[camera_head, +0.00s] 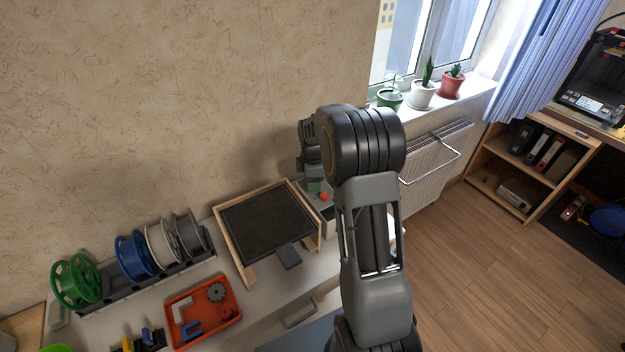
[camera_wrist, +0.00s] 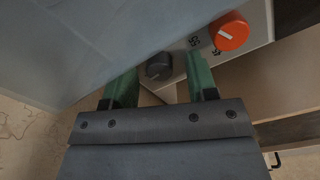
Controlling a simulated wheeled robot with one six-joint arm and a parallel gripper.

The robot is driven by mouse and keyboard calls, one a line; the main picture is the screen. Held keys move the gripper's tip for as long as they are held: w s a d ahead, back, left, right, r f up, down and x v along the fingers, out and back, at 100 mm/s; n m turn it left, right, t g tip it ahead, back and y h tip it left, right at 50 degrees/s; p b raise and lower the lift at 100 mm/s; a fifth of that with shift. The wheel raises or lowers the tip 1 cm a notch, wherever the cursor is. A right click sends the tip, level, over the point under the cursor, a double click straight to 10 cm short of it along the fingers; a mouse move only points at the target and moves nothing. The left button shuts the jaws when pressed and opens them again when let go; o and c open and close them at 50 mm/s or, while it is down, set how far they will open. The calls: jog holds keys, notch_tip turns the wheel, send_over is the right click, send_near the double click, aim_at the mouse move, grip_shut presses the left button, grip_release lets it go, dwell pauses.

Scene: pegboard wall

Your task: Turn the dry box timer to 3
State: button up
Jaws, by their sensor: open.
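The dry box (camera_head: 329,213) stands at the right end of the counter, mostly hidden behind my arm. In the wrist view its pale front panel (camera_wrist: 183,62) carries an orange knob (camera_wrist: 229,32) with a white pointer line and dark printed marks beside it. A dark grey knob (camera_wrist: 157,67) with a light pointer mark sits on the same panel. I cannot read which knob is the timer. My gripper (camera_wrist: 163,71) is open, its green fingers appearing either side of the dark knob; contact cannot be told. The orange knob also shows in the head view (camera_head: 323,197).
A wooden-framed dark tray (camera_head: 265,228) stands left of the dry box. Filament spools (camera_head: 137,256) and an orange parts tray (camera_head: 203,311) lie farther left. Potted plants (camera_head: 422,94) stand on the windowsill above a radiator (camera_head: 437,160).

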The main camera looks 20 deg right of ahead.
jog(key=shift+r, duration=0.1)
notch_tip(320, 180, up, 14)
jog(key=shift+s, duration=0.15)
dwell(0.4)
jog(key=shift+f, duration=0.2)
notch_tip(320, 180, down, 14)
jog(key=n, duration=0.7)
jog(key=shift+d+r, duration=0.1)
dwell(0.4)
jog(key=c, duration=0.9)
jog(key=shift+c, duration=0.2)
